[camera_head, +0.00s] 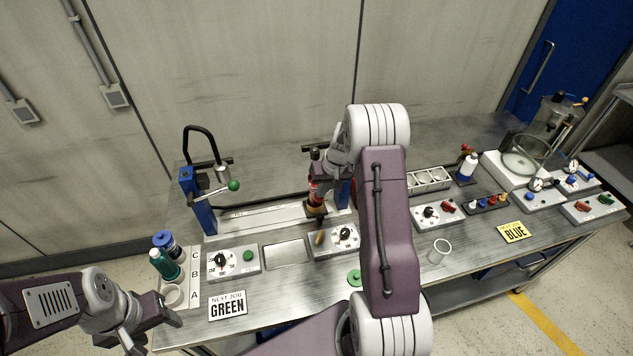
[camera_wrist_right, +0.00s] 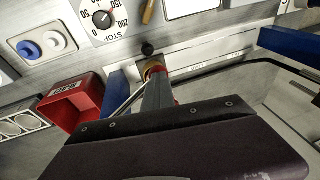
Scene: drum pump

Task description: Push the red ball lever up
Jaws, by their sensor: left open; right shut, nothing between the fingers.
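The right pump station has a blue post (camera_head: 343,193), mostly behind my right arm. A red part (camera_head: 314,191) shows there beside my right gripper (camera_head: 320,182); I cannot tell whether it is the lever's ball, as the gripper and arm hide most of it. In the right wrist view my right gripper (camera_wrist_right: 156,85) is shut and empty, its tips close to a brass-coloured ring (camera_wrist_right: 153,67) and a black knob (camera_wrist_right: 147,49). Contact cannot be told. My left gripper (camera_head: 148,333) is open and empty at the lower left, away from the pumps.
The left station has a green ball lever (camera_head: 234,185) on a blue post (camera_head: 198,205). Dial boxes (camera_head: 233,261) stand in front. A red reject bin (camera_wrist_right: 75,100) is beside the right gripper. A clear cup (camera_head: 439,250) and a rack (camera_head: 428,180) stand further right.

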